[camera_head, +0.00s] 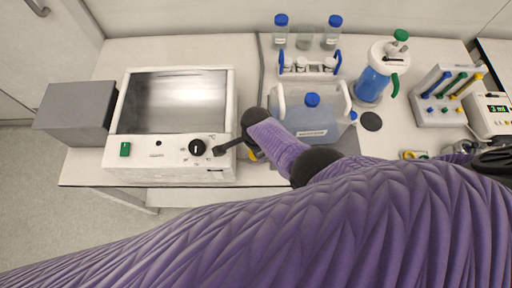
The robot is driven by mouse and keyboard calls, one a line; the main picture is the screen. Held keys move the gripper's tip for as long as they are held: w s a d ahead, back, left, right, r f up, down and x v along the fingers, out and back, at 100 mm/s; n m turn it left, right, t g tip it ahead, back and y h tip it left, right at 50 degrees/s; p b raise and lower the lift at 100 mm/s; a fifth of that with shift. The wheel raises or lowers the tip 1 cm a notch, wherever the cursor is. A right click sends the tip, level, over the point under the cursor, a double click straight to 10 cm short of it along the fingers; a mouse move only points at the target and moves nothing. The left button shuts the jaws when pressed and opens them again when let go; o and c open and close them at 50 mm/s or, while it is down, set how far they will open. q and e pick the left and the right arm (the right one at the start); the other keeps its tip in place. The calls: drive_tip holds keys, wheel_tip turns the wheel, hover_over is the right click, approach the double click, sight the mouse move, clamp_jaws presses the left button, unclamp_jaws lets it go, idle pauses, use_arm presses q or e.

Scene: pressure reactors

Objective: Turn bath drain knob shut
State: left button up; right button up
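The white water bath (170,172) stands at the left of the bench, with a shiny grey lid or basin on top. Its front panel carries a green switch (125,149) and a round black dial (197,147) with a white mark. A purple-sleeved arm reaches in from the right. My other gripper cannot be made out.
A clear blue carboy (310,122) stands just right of the gripper's arm. Behind it are a small bottle rack (309,75) and blue-capped bottles (281,30). Purple sleeves hide the bench front.

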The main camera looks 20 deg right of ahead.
idle(0.5)
drive_tip(key=o, duration=1.3)
wheel_tip(320, 180, up, 10)
drive_tip(key=p, duration=0.7)
